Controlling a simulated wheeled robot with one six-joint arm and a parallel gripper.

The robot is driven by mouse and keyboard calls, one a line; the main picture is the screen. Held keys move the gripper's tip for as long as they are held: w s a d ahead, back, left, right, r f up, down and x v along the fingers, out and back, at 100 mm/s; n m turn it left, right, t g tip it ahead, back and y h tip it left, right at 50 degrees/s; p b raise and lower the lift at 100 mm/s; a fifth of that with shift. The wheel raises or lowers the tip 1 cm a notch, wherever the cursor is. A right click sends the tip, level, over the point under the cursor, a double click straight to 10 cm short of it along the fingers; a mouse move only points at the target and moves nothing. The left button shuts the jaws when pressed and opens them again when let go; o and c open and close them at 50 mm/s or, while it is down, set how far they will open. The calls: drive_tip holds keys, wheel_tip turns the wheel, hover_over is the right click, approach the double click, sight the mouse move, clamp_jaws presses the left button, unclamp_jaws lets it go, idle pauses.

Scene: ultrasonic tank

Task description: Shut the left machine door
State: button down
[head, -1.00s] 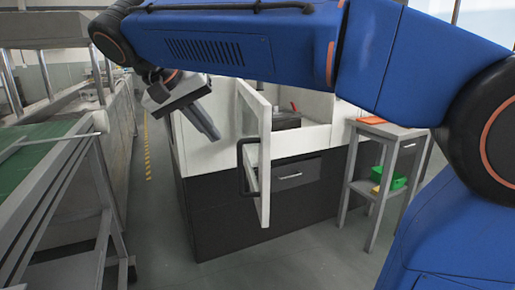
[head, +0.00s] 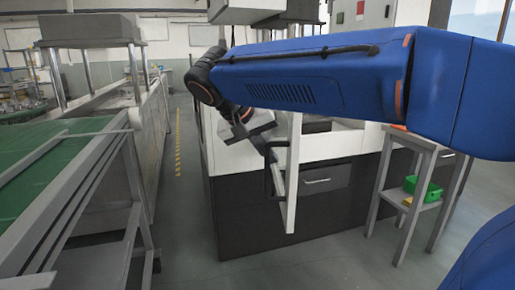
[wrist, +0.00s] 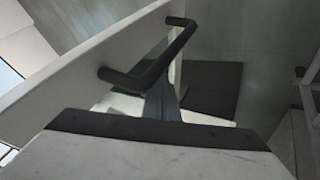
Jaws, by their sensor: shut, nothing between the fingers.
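The left machine door is a white-framed panel (head: 292,205) standing open, edge toward me, at the front of the white and dark machine. Its black bar handle (head: 269,180) is on the door's left side. My gripper (head: 270,154) is shut and empty, pointing down at the upper end of the handle. In the wrist view the door frame (wrist: 85,70) runs diagonally, with the handle (wrist: 160,65) just beyond my fingers (wrist: 161,98). The fingers overlap the handle's near part in the picture; I cannot tell whether they touch it. My arm hides the door's top.
The machine's dark lower front (head: 245,215) lies behind the door. A grey stand (head: 430,145) with a green bin (head: 424,189) is at right. A green-belted conveyor (head: 50,150) runs along the left. Open floor (head: 185,230) lies between conveyor and machine.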

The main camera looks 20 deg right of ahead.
drive_tip(key=shift+s+d, duration=0.25)
drive_tip(key=shift+d, duration=0.75)
drive_tip(key=shift+d, duration=0.1)
